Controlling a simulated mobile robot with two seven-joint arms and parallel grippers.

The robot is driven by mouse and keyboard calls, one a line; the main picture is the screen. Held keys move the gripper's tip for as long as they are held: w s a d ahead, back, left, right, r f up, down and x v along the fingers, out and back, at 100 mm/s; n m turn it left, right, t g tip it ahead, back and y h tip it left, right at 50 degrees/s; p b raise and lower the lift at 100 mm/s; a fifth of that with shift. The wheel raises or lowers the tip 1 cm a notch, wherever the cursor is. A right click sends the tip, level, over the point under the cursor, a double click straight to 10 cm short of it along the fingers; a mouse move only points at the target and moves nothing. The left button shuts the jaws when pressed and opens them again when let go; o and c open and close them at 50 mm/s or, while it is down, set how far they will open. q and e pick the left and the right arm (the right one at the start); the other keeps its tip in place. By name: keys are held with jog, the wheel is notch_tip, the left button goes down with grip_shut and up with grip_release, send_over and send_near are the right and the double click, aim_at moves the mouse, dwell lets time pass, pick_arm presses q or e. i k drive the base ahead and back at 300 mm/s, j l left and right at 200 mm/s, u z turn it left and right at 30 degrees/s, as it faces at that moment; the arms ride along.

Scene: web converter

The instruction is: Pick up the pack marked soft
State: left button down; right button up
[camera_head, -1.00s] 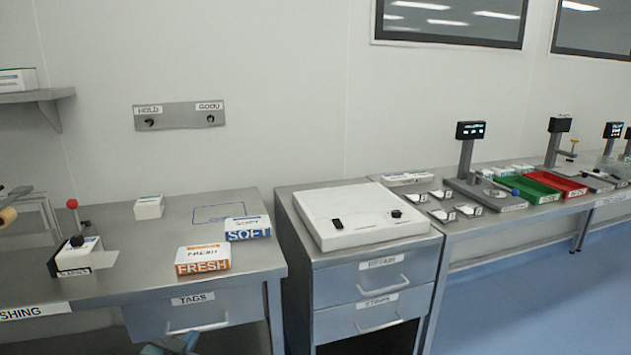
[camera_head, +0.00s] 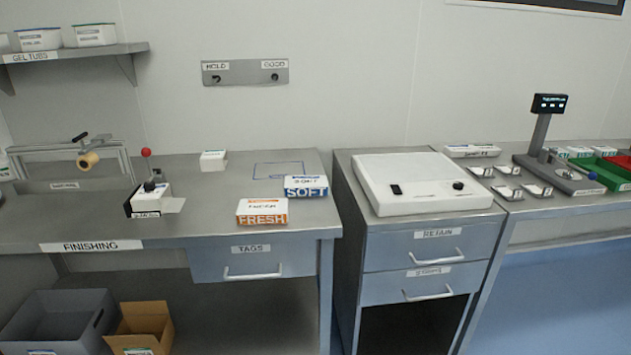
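The pack marked SOFT (camera_head: 306,186) is a white box with a blue front band. It lies on the right part of the finishing table (camera_head: 220,167), near its right edge. A similar pack marked FRESH (camera_head: 262,212), with an orange band, lies just in front and to the left of it. A blue outlined rectangle is marked on the tabletop behind the SOFT pack. Neither of my grippers shows in the head view.
A cabinet (camera_head: 411,249) with a white flat device (camera_head: 420,182) stands to the right, across a narrow gap. A small white box (camera_head: 212,160) and a red-knobbed device (camera_head: 151,196) are on the table. A grey bin (camera_head: 60,325) and a cardboard box (camera_head: 142,327) sit below.

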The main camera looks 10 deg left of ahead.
aim_at(301, 185)
jog(key=i+j+z, duration=0.2)
jog(key=j, duration=0.15)
jog(key=i+j+z, duration=0.25)
jog(key=j+z, duration=0.2)
jog(key=j, duration=0.25)
jog(key=i, duration=0.05)
